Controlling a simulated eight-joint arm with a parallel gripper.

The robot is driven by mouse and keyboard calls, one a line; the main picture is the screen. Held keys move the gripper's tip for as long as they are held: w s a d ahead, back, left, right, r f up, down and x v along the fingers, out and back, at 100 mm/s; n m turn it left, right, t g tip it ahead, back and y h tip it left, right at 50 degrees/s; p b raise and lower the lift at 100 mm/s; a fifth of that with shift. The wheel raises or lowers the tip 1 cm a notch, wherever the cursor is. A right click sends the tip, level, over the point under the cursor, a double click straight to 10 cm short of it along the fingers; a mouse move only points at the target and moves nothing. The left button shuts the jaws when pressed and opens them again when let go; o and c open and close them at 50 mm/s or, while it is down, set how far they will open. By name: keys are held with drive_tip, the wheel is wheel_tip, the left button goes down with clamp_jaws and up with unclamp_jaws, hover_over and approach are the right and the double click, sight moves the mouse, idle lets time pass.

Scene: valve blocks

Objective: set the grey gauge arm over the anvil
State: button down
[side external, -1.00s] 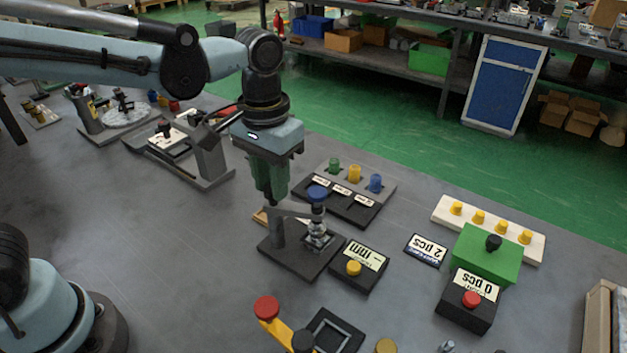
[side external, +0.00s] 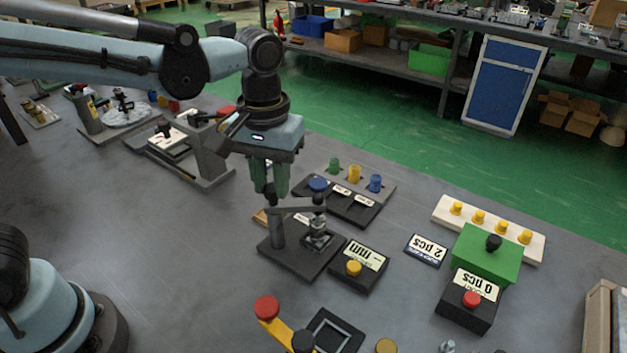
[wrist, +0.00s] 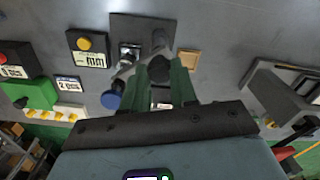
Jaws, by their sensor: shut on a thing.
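The grey gauge arm (side external: 296,209) reaches sideways from its post on a black base plate (side external: 290,262). A dark, blue-capped part (side external: 318,184) stands at its outer end, and the blue cap also shows in the wrist view (wrist: 110,100). My gripper (side external: 272,194) points down at the post end and is shut on the gauge arm; in the wrist view a dark piece sits between the green fingers (wrist: 160,72). The metallic anvil (side external: 317,240) is on the plate below the arm's outer end. Exact alignment and the grip contact are hard to tell.
A display box with a yellow button (side external: 353,268) stands right of the plate. A green block (side external: 487,255) and a red-button box (side external: 469,300) stand farther right.

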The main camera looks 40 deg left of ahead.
drive_tip(key=c, duration=0.9)
unclamp_jaws()
drive_tip(key=shift+r, duration=0.1)
wheel_tip(320, 180, up, 12)
drive_tip(key=shift+f, duration=0.1)
drive_tip(key=s+a+f+m+t, duration=0.1)
drive_tip(key=a+f+t, duration=0.1)
drive_tip(key=a+f, duration=0.1)
drive_tip(key=s+a+f+m+t, duration=0.1)
drive_tip(key=s+a+f+t, duration=0.1)
drive_tip(key=a+f, duration=0.2)
drive_tip(key=s+a+f+m+t, duration=0.1)
drive_tip(key=s+a+f+t, duration=0.1)
drive_tip(key=a+f+t, duration=0.1)
drive_tip(key=shift+a+f+m, duration=0.3)
drive_tip(key=shift+a+f, duration=0.4)
drive_tip(key=shift+f, duration=0.2)
